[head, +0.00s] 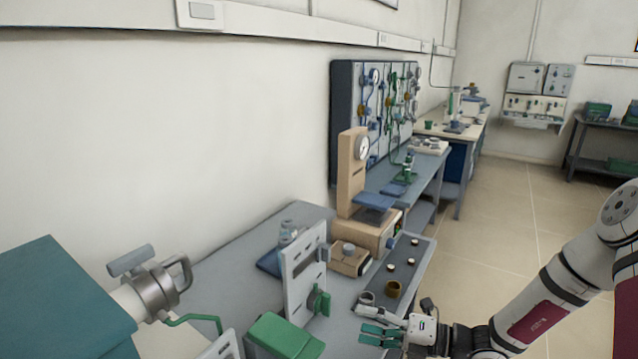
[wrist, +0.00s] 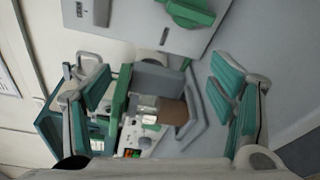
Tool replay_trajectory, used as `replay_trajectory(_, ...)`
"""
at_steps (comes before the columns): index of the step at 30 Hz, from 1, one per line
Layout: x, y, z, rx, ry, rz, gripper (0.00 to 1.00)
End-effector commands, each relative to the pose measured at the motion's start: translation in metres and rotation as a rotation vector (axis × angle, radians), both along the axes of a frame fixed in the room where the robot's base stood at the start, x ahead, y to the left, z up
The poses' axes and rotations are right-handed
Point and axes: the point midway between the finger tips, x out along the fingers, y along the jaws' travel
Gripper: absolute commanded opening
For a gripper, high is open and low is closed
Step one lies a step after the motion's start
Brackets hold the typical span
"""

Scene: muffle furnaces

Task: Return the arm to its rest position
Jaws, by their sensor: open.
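My gripper (head: 381,327) is at the lower right of the head view, at the end of my white and dark arm, near the front edge of the grey bench (head: 232,247). Its green-padded fingers are spread apart with nothing between them. In the wrist view my gripper (wrist: 165,95) shows one finger at the left and one at the right, wide apart. Between and beyond them is bench equipment with a brown block (wrist: 172,118) and a grey panel with a green handle (wrist: 188,12).
A teal cabinet (head: 62,300) with a metal fitting (head: 152,284) stands at the left. An upright grey panel (head: 303,272), a tan press (head: 352,170) and a tray of small parts (head: 408,262) stand on the bench. Open tiled floor (head: 505,205) lies to the right.

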Motion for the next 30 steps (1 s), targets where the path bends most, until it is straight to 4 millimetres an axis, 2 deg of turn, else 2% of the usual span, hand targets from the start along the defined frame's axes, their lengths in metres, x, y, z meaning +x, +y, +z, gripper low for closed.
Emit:
replay_trajectory(1,-0.009,0.006,0.017,-0.070,-0.075,0.068,0.77)
replay_trajectory(3,-0.024,0.012,0.033,-0.162,-0.183,0.164,0.77)
replay_trajectory(9,-0.067,0.024,0.075,-0.397,-0.488,0.440,0.77)
replay_trajectory(14,-0.102,0.025,0.106,-0.562,-0.733,0.667,0.77)
replay_trajectory(22,-0.158,0.015,0.153,-0.797,-1.138,1.056,0.77)
replay_trajectory(30,-0.208,-0.008,0.199,-0.982,-1.522,1.457,0.77)
